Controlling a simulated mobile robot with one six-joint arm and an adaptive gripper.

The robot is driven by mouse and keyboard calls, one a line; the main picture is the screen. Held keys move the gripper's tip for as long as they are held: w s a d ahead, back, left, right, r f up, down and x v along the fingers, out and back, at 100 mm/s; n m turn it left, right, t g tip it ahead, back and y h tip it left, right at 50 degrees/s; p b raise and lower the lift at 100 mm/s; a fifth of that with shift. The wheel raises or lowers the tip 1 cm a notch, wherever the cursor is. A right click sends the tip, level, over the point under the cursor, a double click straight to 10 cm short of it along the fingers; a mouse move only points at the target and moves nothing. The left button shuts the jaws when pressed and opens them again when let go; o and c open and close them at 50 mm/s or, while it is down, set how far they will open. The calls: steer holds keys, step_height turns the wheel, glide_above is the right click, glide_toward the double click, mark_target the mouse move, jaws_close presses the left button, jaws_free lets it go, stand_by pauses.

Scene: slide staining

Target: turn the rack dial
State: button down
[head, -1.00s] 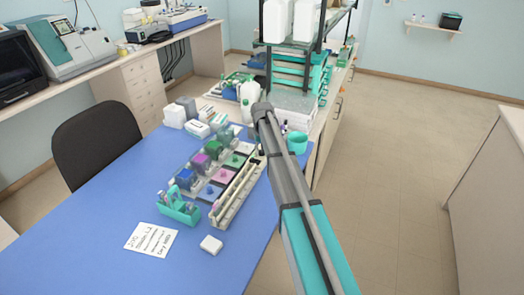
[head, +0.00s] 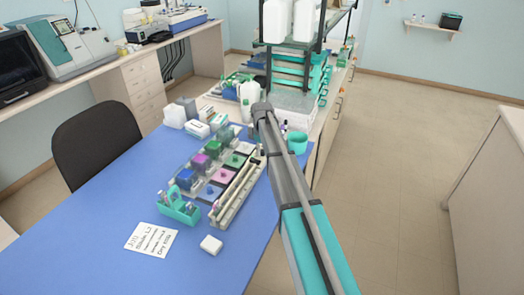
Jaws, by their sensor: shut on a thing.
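A long pale rack (head: 236,195) lies along the right side of the staining dishes on the blue table, with rods along its length. My arm reaches in from the lower right, and its dark wrist is above the rack's far end. Only small dark parts of my gripper (head: 260,151) show, low beside the arm at that far end. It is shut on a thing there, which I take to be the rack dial. The dial itself and the fingertips' contact are hidden behind my arm, so its turn angle cannot be seen.
Dishes with blue (head: 186,178), purple and green contents stand left of the rack. A teal carrier (head: 178,209), a note card (head: 151,238) and a white block (head: 211,244) lie in front. A teal cup (head: 297,142) stands right of my arm. The table's front left is clear.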

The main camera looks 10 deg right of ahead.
steer(key=shift+c, duration=1.8)
jaws_free()
steer(key=shift+m, duration=0.3)
